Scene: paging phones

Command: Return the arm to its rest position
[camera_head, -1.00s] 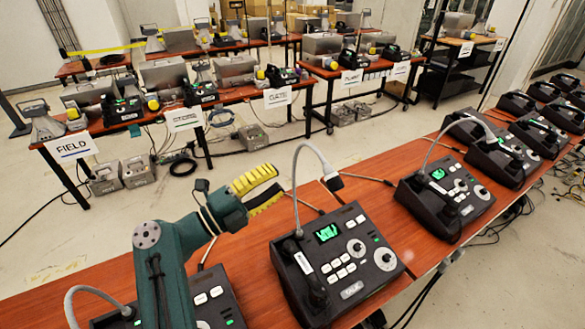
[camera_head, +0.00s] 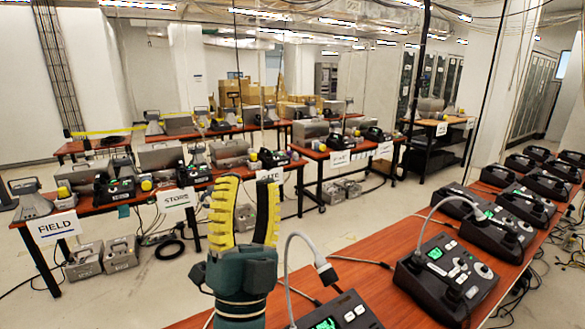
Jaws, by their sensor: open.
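My gripper (camera_head: 246,208) is raised in front of the camera, with its yellow ribbed fingers pointing up. The fingers stand apart and nothing is between them. It is above the near red-brown table (camera_head: 390,245), left of the gooseneck microphone of the nearest paging phone (camera_head: 345,312). That phone is cut off by the bottom edge, with part of its green screen showing. A second paging phone (camera_head: 448,272) with a lit green screen sits to its right on the same table. My gripper touches neither phone.
More phones (camera_head: 525,212) line the table to the right. Across the floor, tables carry phones and grey boxes, with signs FIELD (camera_head: 52,228) and STORE (camera_head: 176,197); my gripper partly covers another sign (camera_head: 269,175). Bare floor (camera_head: 340,215) lies between the table rows.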

